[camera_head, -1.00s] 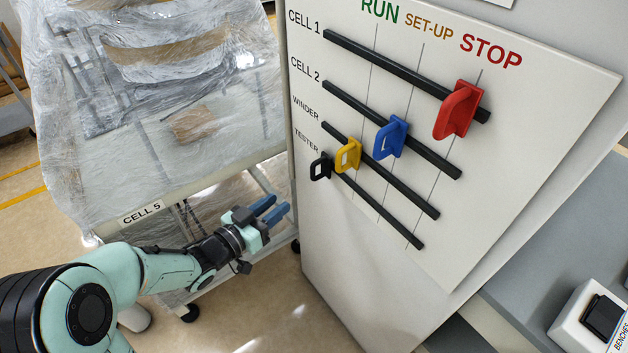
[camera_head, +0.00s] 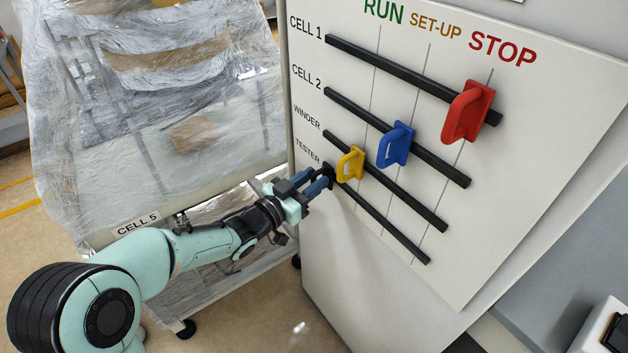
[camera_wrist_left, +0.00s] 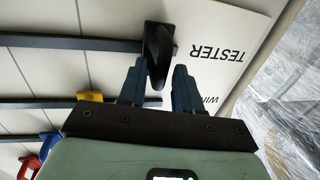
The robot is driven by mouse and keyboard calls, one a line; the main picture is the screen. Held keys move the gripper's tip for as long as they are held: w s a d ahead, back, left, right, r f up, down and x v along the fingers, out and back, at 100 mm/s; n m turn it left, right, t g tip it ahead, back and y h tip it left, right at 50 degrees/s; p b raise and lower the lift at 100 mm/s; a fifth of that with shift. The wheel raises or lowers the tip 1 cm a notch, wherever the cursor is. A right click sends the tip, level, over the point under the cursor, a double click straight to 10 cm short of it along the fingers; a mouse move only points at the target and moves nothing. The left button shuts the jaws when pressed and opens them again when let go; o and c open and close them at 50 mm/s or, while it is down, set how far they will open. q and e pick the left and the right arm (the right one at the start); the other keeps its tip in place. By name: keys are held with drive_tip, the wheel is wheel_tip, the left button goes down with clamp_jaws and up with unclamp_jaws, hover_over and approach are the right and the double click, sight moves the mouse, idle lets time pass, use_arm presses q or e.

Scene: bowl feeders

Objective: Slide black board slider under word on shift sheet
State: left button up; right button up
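The black slider (camera_head: 329,170) sits at the left end of the TESTER rail (camera_head: 385,226), the lowest one, beside the word TESTER (camera_head: 307,151). My left gripper (camera_head: 323,182) is at it and partly hides it in the head view. In the left wrist view my left gripper (camera_wrist_left: 158,75) is open, its two blue fingers on either side of the black slider's handle (camera_wrist_left: 158,62). A gap shows beside the handle, so the fingers do not look closed on it. The heading words are RUN (camera_head: 384,10), SET-UP (camera_head: 436,27) and STOP (camera_head: 502,49). My right gripper is not in view.
Yellow (camera_head: 350,163), blue (camera_head: 396,145) and red (camera_head: 467,112) sliders sit on the rails above; yellow is close to my fingers. The TESTER rail right of the black slider is clear. A plastic-wrapped CELL 5 cart (camera_head: 130,225) stands left. A paper's lower edge (camera_head: 500,2) shows at top.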

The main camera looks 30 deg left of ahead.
use_arm(q)
drive_tip(key=shift+w, duration=0.45)
clamp_jaws()
drive_tip(key=shift+s+d, duration=0.1)
drive_tip(key=shift+d, duration=0.05)
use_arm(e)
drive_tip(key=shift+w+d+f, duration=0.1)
